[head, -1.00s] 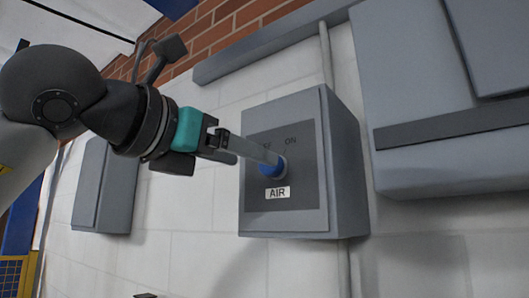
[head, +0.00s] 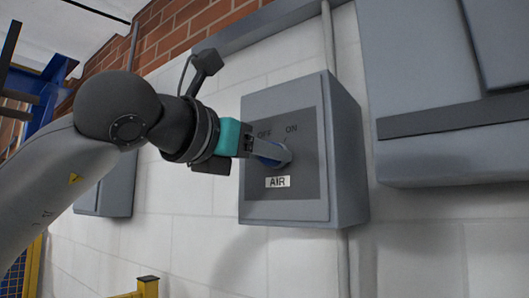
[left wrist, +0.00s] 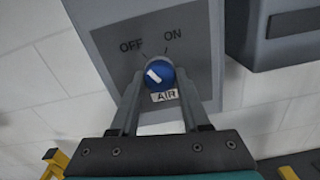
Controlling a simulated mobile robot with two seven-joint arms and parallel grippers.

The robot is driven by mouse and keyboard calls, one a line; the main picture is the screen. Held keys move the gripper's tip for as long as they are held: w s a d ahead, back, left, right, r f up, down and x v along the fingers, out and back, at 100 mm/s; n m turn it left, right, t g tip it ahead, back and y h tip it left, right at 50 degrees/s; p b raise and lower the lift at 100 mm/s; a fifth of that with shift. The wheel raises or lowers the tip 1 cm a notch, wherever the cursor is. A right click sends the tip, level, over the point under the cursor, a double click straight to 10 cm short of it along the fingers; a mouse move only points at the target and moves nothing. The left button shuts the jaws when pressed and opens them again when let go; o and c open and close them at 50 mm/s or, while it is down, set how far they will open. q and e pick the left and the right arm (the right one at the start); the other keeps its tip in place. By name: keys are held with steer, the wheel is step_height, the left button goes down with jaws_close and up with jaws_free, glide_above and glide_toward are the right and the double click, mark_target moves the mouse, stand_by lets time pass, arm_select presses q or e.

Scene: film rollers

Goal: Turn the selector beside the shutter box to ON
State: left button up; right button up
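The selector is a blue round knob (left wrist: 166,72) with a white mark, on the dark front plate of a grey box labelled AIR. OFF is printed at its upper left and ON at its upper right. In the left wrist view the white mark slants to the upper left, on the OFF side. My left gripper (head: 272,152) is at the knob; its fingers (left wrist: 159,80) stand on either side with gaps. In the head view the fingers hide most of the knob. My right gripper is not in view.
The grey AIR box (head: 350,160) is on a white block wall. A larger grey box (head: 420,75) with a dark ledge is to its right. Another grey box (head: 118,185) is behind my arm at left. A yellow post (head: 148,287) stands at the lower left.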

arm_select(q)
jaws_close()
steer(key=shift+m, duration=0.3)
steer(key=shift+r+m+b, duration=0.15)
steer(key=shift+m+b, duration=1.15)
steer(key=shift+m, duration=4.3)
steer(key=o, duration=0.5)
jaws_free()
